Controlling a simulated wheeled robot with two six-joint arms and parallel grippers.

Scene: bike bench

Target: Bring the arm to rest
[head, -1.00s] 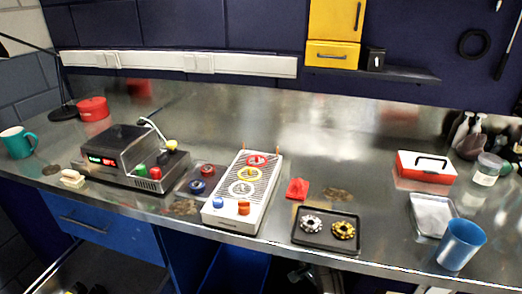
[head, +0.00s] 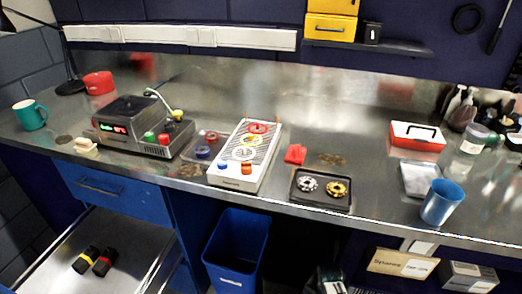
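Neither of my grippers shows in the head view, and no arm of mine can be made out. The steel workbench (head: 375,200) stands in front of me. On it are a dark machine (head: 130,122) with a lit display, a white panel (head: 243,155) with coloured rings and knobs, and a black tray (head: 321,203) holding a silver and a gold toothed part. A red cloth-like piece (head: 295,153) lies behind the tray.
A blue cup (head: 441,202), a pale tray (head: 419,180) and a red-and-white box (head: 417,136) stand at right; a teal mug (head: 30,115) at left. Below, an open drawer (head: 135,245) holds two dark items, beside a blue bin (head: 235,250). Boxes (head: 402,263) sit at lower right.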

